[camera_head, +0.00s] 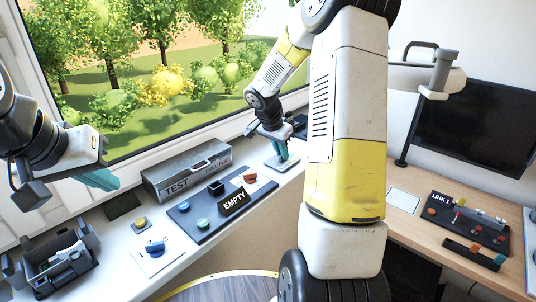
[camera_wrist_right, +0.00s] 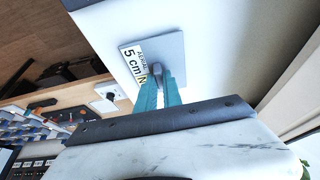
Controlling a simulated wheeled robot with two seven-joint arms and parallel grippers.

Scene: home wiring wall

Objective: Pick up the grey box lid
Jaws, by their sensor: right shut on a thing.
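The grey box lid (camera_wrist_right: 172,47) is a flat grey square plate with a knob in the middle in the right wrist view. A label reading "5 cm" lies along one side of it. My right gripper (camera_wrist_right: 159,88) is shut on the knob with its teal fingers. In the head view this gripper (camera_head: 282,154) is at the far end of the white sill, with the lid (camera_head: 286,165) under its fingertips. I cannot tell whether the lid touches the sill. My left gripper (camera_head: 103,181) hangs over the sill at the left; its finger gap is not clear.
A grey metal box marked TEST (camera_head: 187,170) and a dark panel marked EMPTY (camera_head: 207,218) with coloured knobs stand on the sill. A black holder (camera_head: 50,268) is at the near left. A wooden desk (camera_head: 425,215) with a LINK 1 board (camera_head: 466,222) and a monitor is at right.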

